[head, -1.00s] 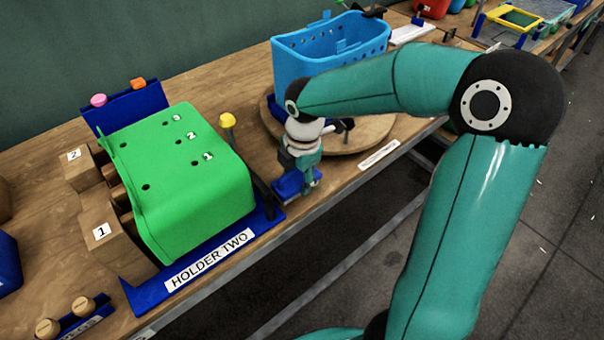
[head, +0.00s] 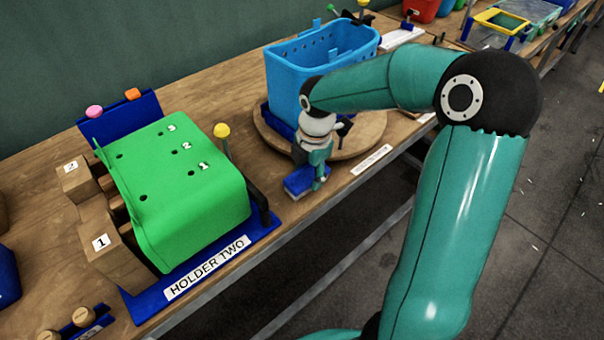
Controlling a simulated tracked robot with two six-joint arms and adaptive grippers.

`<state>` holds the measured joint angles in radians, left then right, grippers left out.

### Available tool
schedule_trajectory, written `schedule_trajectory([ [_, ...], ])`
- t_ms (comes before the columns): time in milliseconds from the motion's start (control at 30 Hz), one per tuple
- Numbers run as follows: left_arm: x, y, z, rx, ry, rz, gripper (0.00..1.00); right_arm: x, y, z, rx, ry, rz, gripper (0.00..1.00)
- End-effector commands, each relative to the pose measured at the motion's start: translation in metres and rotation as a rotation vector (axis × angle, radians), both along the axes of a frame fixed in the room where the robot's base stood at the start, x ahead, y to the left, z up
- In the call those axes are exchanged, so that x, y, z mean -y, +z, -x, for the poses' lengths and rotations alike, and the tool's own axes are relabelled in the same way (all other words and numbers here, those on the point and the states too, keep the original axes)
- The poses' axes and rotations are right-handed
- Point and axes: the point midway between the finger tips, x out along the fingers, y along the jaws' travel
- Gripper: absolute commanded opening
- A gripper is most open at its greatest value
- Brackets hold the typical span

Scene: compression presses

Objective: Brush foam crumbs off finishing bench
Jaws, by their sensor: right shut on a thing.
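The wooden finishing bench (head: 205,75) runs diagonally from lower left to upper right. My right gripper (head: 317,183) is shut on a blue brush block (head: 302,181) low at the bench's front edge, between the green part and the round turntable. I cannot tell whether the block touches the bench top, and its underside is hidden. I cannot make out foam crumbs on the bench. Small white specks (head: 533,220) lie on the dark floor at the right. My left gripper is not in view.
A green part (head: 170,195) sits on a blue holder labelled HOLDER TWO (head: 207,268), with a yellow knob (head: 222,131) beside it. A blue basket (head: 290,80) stands on a round wooden turntable (head: 368,127) behind my gripper. Wooden blocks (head: 103,240) stand at the left.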

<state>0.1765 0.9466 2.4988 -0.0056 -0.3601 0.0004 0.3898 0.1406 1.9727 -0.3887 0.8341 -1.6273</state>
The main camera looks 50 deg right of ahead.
Motion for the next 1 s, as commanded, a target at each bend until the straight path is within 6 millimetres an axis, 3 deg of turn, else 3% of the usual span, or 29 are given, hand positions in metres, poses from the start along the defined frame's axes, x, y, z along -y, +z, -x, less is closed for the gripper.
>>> schedule_trajectory([
  [200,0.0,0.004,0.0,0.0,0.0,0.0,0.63,0.025,0.001,-0.003,0.018,0.0,0.017,0.0],
  [433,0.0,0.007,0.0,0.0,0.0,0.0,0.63,0.029,0.004,-0.002,0.021,0.003,0.019,0.0],
  [1000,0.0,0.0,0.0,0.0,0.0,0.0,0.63,-0.009,0.004,-0.006,0.018,0.004,0.015,0.0],
])
